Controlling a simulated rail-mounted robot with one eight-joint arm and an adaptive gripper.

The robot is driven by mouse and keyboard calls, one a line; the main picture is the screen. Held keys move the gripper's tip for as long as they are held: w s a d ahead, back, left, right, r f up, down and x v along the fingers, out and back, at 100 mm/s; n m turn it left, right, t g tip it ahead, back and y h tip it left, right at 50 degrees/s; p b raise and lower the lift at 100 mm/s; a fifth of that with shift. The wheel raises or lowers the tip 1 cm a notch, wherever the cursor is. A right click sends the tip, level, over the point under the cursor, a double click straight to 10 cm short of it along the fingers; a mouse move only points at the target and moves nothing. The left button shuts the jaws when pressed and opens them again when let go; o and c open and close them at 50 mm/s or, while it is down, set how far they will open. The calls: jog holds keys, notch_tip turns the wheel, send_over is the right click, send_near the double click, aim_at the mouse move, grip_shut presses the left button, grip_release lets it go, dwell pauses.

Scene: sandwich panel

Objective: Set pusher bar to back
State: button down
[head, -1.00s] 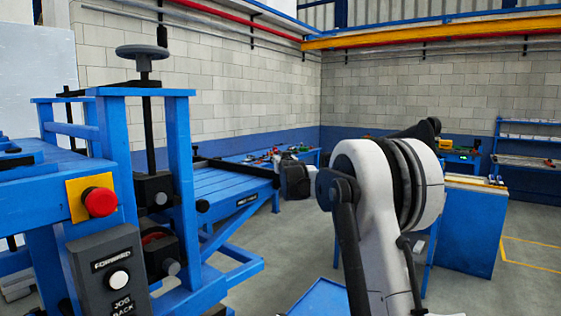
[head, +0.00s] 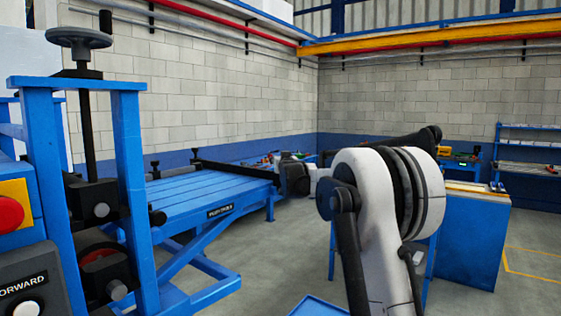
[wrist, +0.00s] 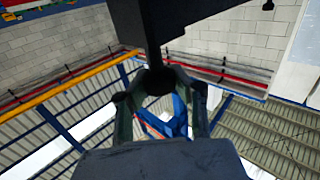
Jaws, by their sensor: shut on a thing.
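The pusher bar (head: 232,170) is a long black bar lying across the far part of the blue slatted feed table (head: 190,195) in the head view. My gripper (head: 293,177) is at the bar's right end, just past the table's right edge. In the wrist view, the fingers of my gripper (wrist: 160,98) stand either side of a dark rounded end (wrist: 156,80) below a black bar-like part (wrist: 178,18). The gripper is shut on this end of the bar. The exact finger contact is too dark to see in the head view.
A blue press frame (head: 132,185) with a handwheel (head: 79,38) stands close at left. Its control box (head: 32,283) carries a FORWARD button, with a red stop button (head: 8,214) above. A blue workbench (head: 468,230) stands at right.

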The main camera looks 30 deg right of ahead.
jog(key=shift+d, duration=0.1)
jog(key=c, duration=1.3)
grip_release()
jog(key=shift+d, duration=0.15)
jog(key=shift+c, duration=0.2)
jog(key=v, duration=1.2)
jog(key=s+a+f+n+g+y+b, duration=0.15)
jog(key=s+a+f, duration=0.35)
jog(key=s+a, duration=0.5)
jog(key=s+a+f+g+y, duration=0.3)
jog(key=s+a, duration=0.4)
jog(key=s, duration=0.6)
jog(key=s+a+f+n+g+b, duration=0.1)
jog(key=s+a+f, duration=0.3)
jog(key=s+f, duration=0.6)
jog(key=s+a+f+n+g+b, duration=0.1)
jog(key=s+a+f+g, duration=0.3)
jog(key=s+f, duration=0.6)
jog(key=s, duration=0.7)
jog(key=shift+s+a+g+y, duration=0.15)
jog(key=shift+a+g+y, duration=0.15)
jog(key=shift+g+y, duration=0.05)
